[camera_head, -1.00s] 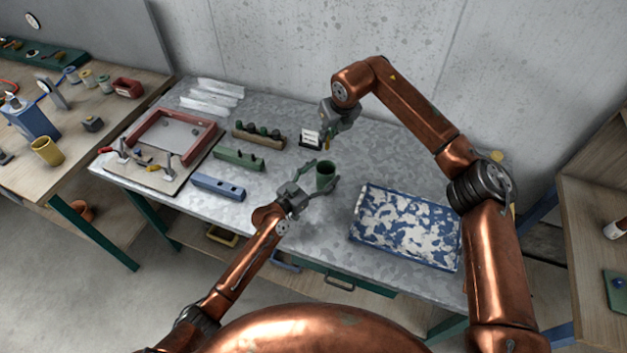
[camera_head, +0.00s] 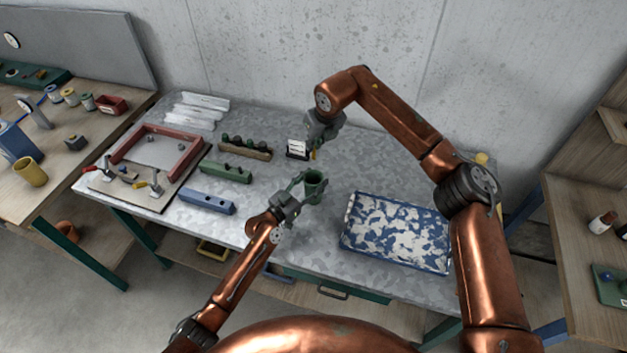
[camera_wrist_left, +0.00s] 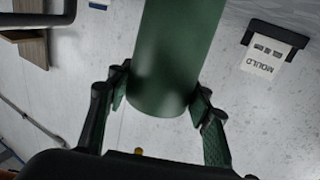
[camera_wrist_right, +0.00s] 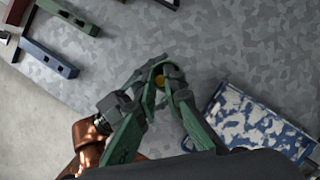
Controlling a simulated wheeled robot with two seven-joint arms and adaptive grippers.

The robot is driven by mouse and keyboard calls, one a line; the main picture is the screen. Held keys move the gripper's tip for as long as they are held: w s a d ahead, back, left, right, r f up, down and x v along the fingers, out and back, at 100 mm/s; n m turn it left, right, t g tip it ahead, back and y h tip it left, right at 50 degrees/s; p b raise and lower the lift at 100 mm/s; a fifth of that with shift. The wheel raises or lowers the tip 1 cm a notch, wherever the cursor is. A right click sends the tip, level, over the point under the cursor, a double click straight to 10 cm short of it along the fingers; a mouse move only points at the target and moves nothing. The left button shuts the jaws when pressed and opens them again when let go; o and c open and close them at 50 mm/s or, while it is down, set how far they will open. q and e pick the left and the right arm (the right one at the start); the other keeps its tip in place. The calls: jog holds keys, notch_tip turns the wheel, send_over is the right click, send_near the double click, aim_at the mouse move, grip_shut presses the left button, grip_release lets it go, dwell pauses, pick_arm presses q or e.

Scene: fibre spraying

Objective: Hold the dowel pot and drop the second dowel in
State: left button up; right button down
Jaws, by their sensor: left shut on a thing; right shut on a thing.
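The green dowel pot (camera_head: 313,190) is upright just above or on the grey bench, in the head view. My left gripper (camera_head: 303,186) is shut around its side. The pot fills the top middle of the left wrist view (camera_wrist_left: 172,60), between the fingers (camera_wrist_left: 160,95). The dowel's end shows between the fingertips in the right wrist view (camera_wrist_right: 158,80). A gap separates dowel and pot rim in the head view. The inside of the pot is too dark to read.
A blue-and-white speckled tray (camera_head: 347,236) lies right of the pot. A small card stand (camera_head: 297,149) is behind it. A green block (camera_head: 225,172), a blue block (camera_head: 207,201) and a red frame (camera_head: 192,158) lie to the left. Bare bench surrounds the pot.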

pick_arm(q)
jog(key=c, duration=0.3)
pick_arm(e)
send_near(314, 172)
jog(key=shift+a+f, duration=0.25)
jog(key=shift+f, duration=0.55)
jog(key=shift+a+f, duration=0.25)
jog(key=shift+f, duration=0.6)
jog(key=shift+a+f, duration=0.25)
jog(key=shift+f, duration=0.55)
jog(key=c, duration=1.9)
grip_release()
jog(key=shift+c, duration=0.2)
jog(key=shift+s, duration=0.1)
jog(key=v, duration=1.2)
